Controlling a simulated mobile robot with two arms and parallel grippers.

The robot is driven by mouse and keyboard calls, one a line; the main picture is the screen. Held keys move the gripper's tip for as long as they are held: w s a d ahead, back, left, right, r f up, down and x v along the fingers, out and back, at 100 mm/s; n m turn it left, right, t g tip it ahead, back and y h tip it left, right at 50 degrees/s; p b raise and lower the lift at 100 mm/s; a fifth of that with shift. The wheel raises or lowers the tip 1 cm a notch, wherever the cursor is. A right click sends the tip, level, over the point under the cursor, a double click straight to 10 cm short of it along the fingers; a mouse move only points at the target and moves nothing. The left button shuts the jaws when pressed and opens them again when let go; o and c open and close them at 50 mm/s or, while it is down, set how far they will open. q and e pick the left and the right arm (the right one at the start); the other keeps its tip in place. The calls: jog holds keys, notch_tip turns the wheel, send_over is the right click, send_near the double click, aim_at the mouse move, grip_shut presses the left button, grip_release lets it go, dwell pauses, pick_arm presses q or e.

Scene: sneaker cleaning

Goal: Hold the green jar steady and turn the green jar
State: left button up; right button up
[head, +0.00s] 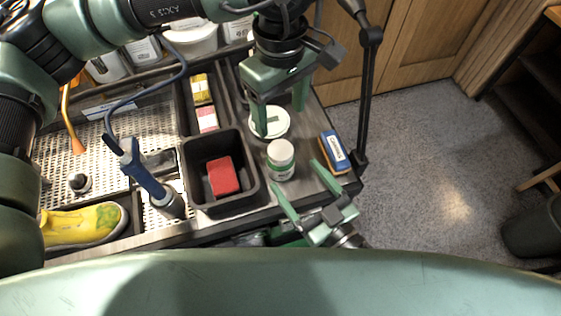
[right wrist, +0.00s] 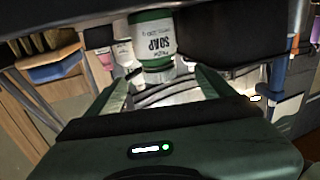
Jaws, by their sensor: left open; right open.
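In the right wrist view the jar (right wrist: 152,40) shows upside down with the word SOAP, ahead of the fingertips. My right gripper (head: 298,178) is open and low at the front, its fingers pointing at the jar; they do not grip it. My left gripper (head: 281,108) is open, points down and is behind the jar in the head view, apart from it. One left finger covers part of a white round container.
The white round container (head: 276,128) is behind the jar. A black bin (head: 197,147) with a red block (head: 223,177) stands left of it. A blue brush (head: 334,150) and a black lamp pole (head: 367,95) are at the right edge. A yellow sneaker (head: 85,224) lies front left.

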pick_arm(q)
jog(key=b, duration=0.3)
send_over(281, 149)
notch_tip(281, 149, down, 5)
jog(key=shift+w+r, duration=0.1)
jog(key=shift+r, duration=0.1)
pick_arm(e)
jog(key=f, duration=0.4)
jog(key=shift+w+f, duration=0.25)
jog(key=shift+w, duration=0.15)
pick_arm(q)
jog(key=shift+r, duration=0.15)
pick_arm(e)
jog(key=x, duration=0.7)
jog(key=shift+w+a+r, duration=0.15)
jog(key=shift+w+a, duration=0.05)
jog(key=shift+a, duration=0.05)
grip_shut()
pick_arm(q)
jog(key=shift+f, duration=4.05)
